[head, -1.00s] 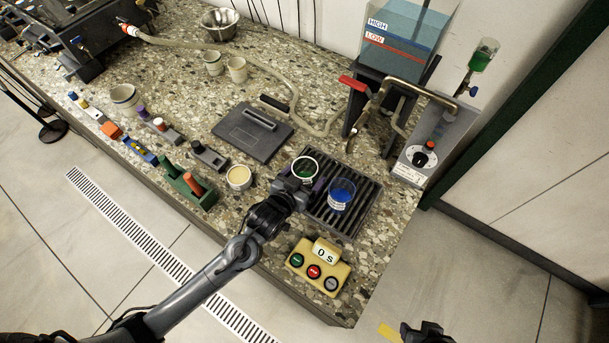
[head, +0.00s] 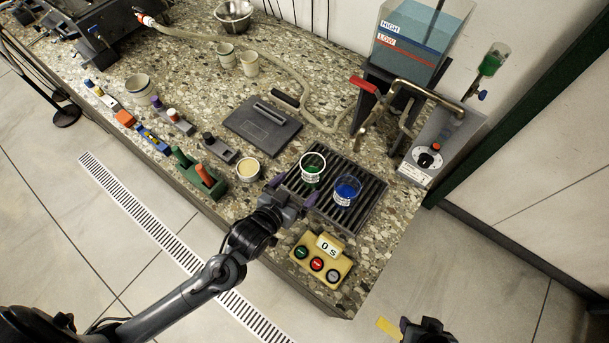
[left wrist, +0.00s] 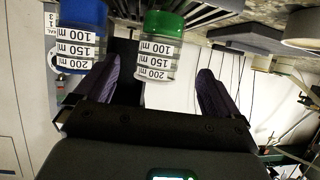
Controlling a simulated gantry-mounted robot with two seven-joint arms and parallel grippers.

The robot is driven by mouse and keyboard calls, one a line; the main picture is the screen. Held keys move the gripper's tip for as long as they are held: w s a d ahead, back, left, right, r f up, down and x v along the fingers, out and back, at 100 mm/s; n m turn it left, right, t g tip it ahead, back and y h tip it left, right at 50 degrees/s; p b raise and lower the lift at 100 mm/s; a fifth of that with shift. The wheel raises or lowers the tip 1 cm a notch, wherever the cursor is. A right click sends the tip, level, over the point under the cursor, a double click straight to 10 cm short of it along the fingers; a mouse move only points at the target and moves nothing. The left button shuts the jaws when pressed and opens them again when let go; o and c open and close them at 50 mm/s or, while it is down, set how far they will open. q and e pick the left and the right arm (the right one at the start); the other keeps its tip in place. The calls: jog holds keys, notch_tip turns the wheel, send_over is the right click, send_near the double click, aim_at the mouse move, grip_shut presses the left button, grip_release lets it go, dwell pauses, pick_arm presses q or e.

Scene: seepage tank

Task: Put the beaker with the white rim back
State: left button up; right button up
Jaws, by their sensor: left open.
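The beaker with the white rim (head: 312,168), holding green liquid, stands upright on the black slatted rack (head: 372,214). In the left wrist view this beaker (left wrist: 160,48) appears upside down, with volume marks, ahead of the gap between my fingers. My left gripper (head: 294,191) is open and empty, just in front of the beaker and apart from it. A second beaker with blue liquid (head: 347,190) stands to its right on the same rack; it also shows in the left wrist view (left wrist: 80,40). My right gripper (head: 427,332) is partly visible at the bottom edge; its jaws are unclear.
A yellow timer box (head: 321,262) reading 0 s sits near the front edge. A cream-filled dish (head: 248,169) and a green block (head: 200,175) are to the left. A dark flat plate (head: 262,127) lies behind. A tap (head: 424,92) and tank (head: 425,40) stand at the back right.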

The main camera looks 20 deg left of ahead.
pick_arm(q)
jog(key=s+g, duration=0.1)
jog(key=s, duration=0.1)
jog(key=s+a+f+g, duration=0.1)
jog(key=s+g, duration=0.1)
jog(key=s, duration=0.1)
jog(key=s+g, duration=0.1)
jog(key=s, duration=0.2)
jog(key=shift+s+a+f, duration=0.1)
jog(key=shift+a+f, duration=0.15)
jog(key=shift+a, duration=0.1)
jog(key=s+a+f+g+y, duration=0.1)
jog(key=s+a+g, duration=0.2)
jog(key=s, duration=0.6)
jog(key=g, duration=0.2)
jog(key=shift+s+a+f+m+g, duration=0.15)
jog(key=shift+s+m+g, duration=0.15)
jog(key=shift+s+g, duration=0.1)
jog(key=shift+p, duration=0.3)
notch_tip(320, 180, up, 42)
jog(key=p, duration=4.1)
notch_tip(320, 180, down, 38)
jog(key=b, duration=3.7)
jog(key=shift+f, duration=0.2)
jog(key=shift+r, duration=0.1)
